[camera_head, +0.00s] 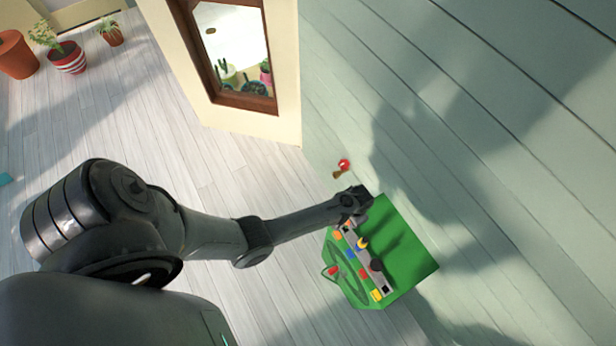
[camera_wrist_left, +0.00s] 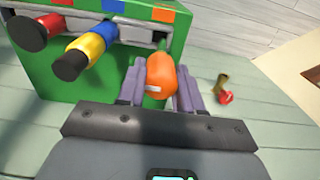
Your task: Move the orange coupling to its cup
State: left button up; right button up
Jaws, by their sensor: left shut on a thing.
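My left gripper (camera_head: 358,197) is at the upper corner of a green box (camera_head: 408,262). In the left wrist view its fingers (camera_wrist_left: 160,88) are shut on the orange coupling (camera_wrist_left: 159,72), a rounded orange piece. The coupling is just in front of the box's grey strip, below the orange label (camera_wrist_left: 165,15). I cannot tell whether it touches the strip. The gripper hides it in the head view. No cup can be clearly made out. My right gripper is not in view.
A blue-and-yellow piece with a black end (camera_wrist_left: 88,50) and a red piece with a black end (camera_wrist_left: 30,32) stick out left of the coupling. Blue (camera_head: 350,254) and yellow (camera_head: 376,295) labels mark the box. A red-and-brown object (camera_head: 343,166) lies beyond, with bare boards around it.

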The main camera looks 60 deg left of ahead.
aim_at(348, 224)
pick_arm(q)
jog(key=shift+f, duration=0.1)
jog(key=shift+f+b, duration=2.2)
jog(key=shift+f, duration=0.8)
dwell(0.3)
jog(key=shift+f, duration=0.4)
jog(key=shift+f+b, duration=1.05)
jog(key=shift+f, duration=0.1)
jog(key=o, duration=1.2)
jog(key=shift+c, duration=0.2)
